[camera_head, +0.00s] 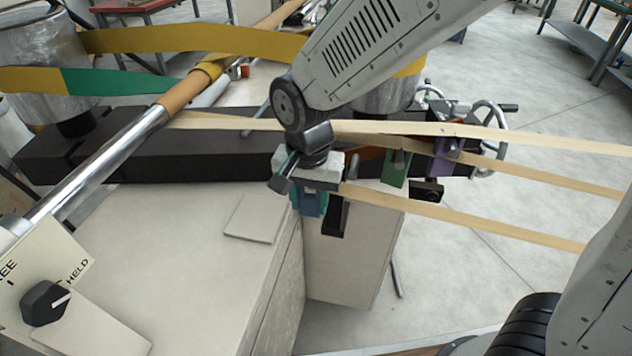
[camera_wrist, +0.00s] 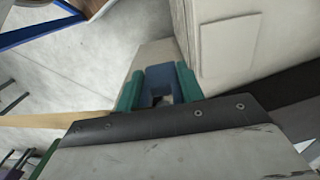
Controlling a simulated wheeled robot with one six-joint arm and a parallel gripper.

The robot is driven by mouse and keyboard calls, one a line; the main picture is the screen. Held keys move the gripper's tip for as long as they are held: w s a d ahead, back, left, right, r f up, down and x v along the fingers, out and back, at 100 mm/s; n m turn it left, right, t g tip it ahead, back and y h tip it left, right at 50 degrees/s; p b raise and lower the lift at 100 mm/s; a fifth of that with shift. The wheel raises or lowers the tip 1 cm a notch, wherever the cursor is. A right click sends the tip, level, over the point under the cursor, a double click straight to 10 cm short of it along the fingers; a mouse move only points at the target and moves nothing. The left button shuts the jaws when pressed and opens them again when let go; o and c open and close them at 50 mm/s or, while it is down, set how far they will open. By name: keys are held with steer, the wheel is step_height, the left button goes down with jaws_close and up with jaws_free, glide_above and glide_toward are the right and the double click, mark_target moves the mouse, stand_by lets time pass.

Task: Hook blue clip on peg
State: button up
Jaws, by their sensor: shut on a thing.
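My gripper (camera_head: 309,210) is over the edge of the pale cabinet, pointing down, with its teal fingers shut on the blue clip (camera_head: 312,203). A tan strip (camera_head: 465,217) runs off to the right from beside the clip. A green clip (camera_head: 395,168) and a purple clip (camera_head: 445,157) hang on the dark beam to the right, with strips at them. I cannot make out the peg for the blue clip; my gripper may hide it.
The dark beam (camera_head: 200,152) lies behind my gripper. The pale cabinet (camera_head: 190,270) has a flat plate (camera_head: 254,218) on top, and a black slotted part (camera_head: 335,216) is close right of the clip. A silver roller (camera_head: 95,165) and a knob panel (camera_head: 45,300) are left.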

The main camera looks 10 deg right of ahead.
steer(key=w, duration=0.1)
steer(key=w+d, duration=0.1)
steer(key=w, duration=0.2)
steer(key=shift+w+d, duration=0.15)
steer(key=shift+d, duration=0.1)
steer(key=shift+f, duration=0.2)
steer(key=shift+f, duration=0.1)
steer(key=o, duration=1)
